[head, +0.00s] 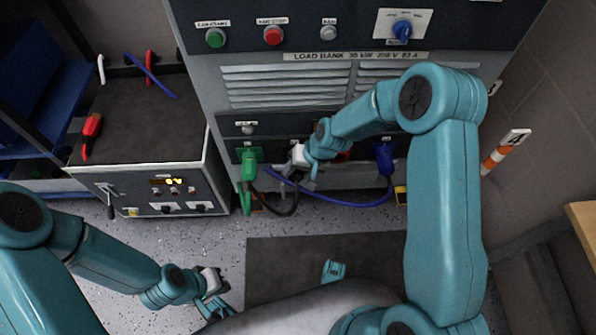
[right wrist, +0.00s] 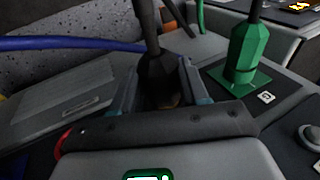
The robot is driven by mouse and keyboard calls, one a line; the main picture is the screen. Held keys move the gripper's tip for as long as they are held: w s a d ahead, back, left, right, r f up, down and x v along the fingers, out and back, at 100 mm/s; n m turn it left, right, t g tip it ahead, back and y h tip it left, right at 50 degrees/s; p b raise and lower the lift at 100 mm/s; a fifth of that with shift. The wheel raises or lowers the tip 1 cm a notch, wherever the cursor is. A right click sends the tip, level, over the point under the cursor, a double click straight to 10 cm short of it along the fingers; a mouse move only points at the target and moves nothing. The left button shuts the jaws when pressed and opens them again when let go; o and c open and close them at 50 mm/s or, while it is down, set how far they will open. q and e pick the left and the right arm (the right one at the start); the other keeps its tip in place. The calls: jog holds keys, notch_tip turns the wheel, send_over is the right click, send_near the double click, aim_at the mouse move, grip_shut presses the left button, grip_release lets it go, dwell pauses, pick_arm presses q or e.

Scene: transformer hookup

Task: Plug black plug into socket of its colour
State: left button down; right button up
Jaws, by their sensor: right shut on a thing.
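My right gripper (head: 303,160) is at the lower panel of the load bank, between the green plug and the blue plug. In the right wrist view my right gripper (right wrist: 160,95) is shut on the black plug (right wrist: 158,72), with one finger on each side. The black plug's cable leads away from it, and a black cable (head: 285,209) hangs below my gripper in the head view. The plug's front end is close to the panel; the socket there is hidden, so I cannot tell whether it is inserted. My left gripper (head: 213,292) is low at the left, away from the panel; its jaw gap is unclear.
The green plug (head: 249,163) sits in the panel and also shows in the right wrist view (right wrist: 243,58). The blue plug (head: 384,156) sits farther right with its blue cable (head: 335,198). A dark-topped cabinet (head: 140,120) with a red object (head: 92,128) stands left.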

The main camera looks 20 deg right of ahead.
jog(key=shift+w+d, duration=0.1)
jog(key=shift+w, duration=0.3)
jog(key=o, duration=1.5)
jog(key=shift+o, duration=0.2)
jog(key=p+v, duration=0.3)
jog(key=v, duration=0.4)
jog(key=shift+p, duration=0.4)
